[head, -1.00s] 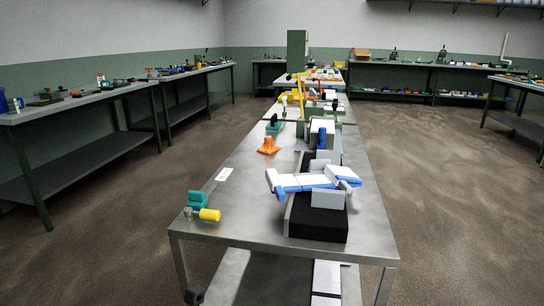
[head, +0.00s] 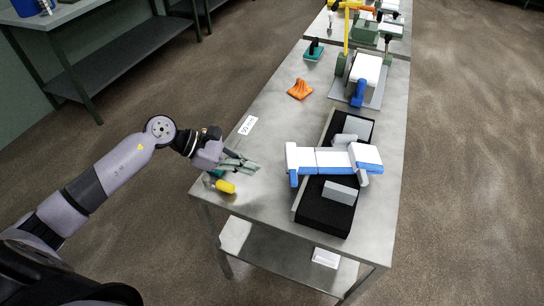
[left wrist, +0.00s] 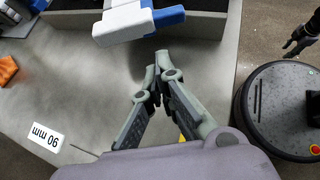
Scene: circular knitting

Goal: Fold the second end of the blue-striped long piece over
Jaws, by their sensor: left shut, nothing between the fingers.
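The blue-striped long piece (head: 332,159) is white with blue along its near edge and lies crosswise over the black fixture. Its left end shows a blue tab hanging down, and its right end is a raised, angled block with blue faces. Part of it shows at the top of the left wrist view (left wrist: 140,22). My left gripper (head: 254,166) is left of the piece, apart from it, above the table's left side. In the left wrist view its fingertips (left wrist: 160,58) come together with nothing between them. A dark claw-like part (left wrist: 300,38) at the right edge may be my right gripper; its opening is unclear.
The black fixture (head: 325,212) has grey upright plates. A yellow-handled tool (head: 225,186) lies below my left gripper.

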